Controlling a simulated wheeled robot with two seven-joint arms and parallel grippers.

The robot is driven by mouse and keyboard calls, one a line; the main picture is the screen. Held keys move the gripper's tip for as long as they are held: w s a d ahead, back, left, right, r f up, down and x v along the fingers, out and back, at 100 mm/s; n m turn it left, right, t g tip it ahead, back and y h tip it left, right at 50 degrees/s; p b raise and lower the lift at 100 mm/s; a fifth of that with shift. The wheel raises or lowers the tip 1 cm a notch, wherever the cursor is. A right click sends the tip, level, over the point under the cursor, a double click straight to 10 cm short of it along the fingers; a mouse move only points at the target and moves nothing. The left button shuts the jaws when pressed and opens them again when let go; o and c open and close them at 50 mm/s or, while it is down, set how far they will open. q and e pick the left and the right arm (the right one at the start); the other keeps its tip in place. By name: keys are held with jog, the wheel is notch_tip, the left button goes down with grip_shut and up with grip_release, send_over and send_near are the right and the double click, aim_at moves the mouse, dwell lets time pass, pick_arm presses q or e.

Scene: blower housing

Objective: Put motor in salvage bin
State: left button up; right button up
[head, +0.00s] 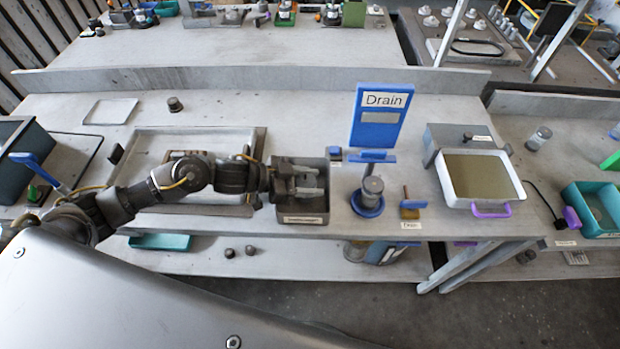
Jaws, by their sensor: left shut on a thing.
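My left arm reaches in from the left, and its left gripper (300,183) is over a dark grey open bin (303,218) with a label on its front, which I take as the salvage bin. The gripper is shut on a small grey thing, most likely the motor, largely hidden by the fingers. I cannot tell whether it touches the bin's floor. My right gripper is not in view.
A grey tray (200,199) lies left of the bin, partly under my arm. Right of the bin are a blue Drain stand (376,130), a metal cylinder on a blue base (372,188) and a white pan (510,192) with a purple handle. The bench behind the bin is mostly clear.

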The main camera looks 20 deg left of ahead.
pick_arm(q)
jog(key=o, duration=0.8)
jog(key=shift+f, duration=0.15)
jog(key=o, duration=0.4)
jog(key=shift+o, duration=0.2)
jog(key=shift+r, duration=0.25)
jog(key=b+v, duration=0.2)
jog(key=v, duration=1)
jog(key=shift+s+f, duration=0.1)
jog(key=shift+f, duration=0.05)
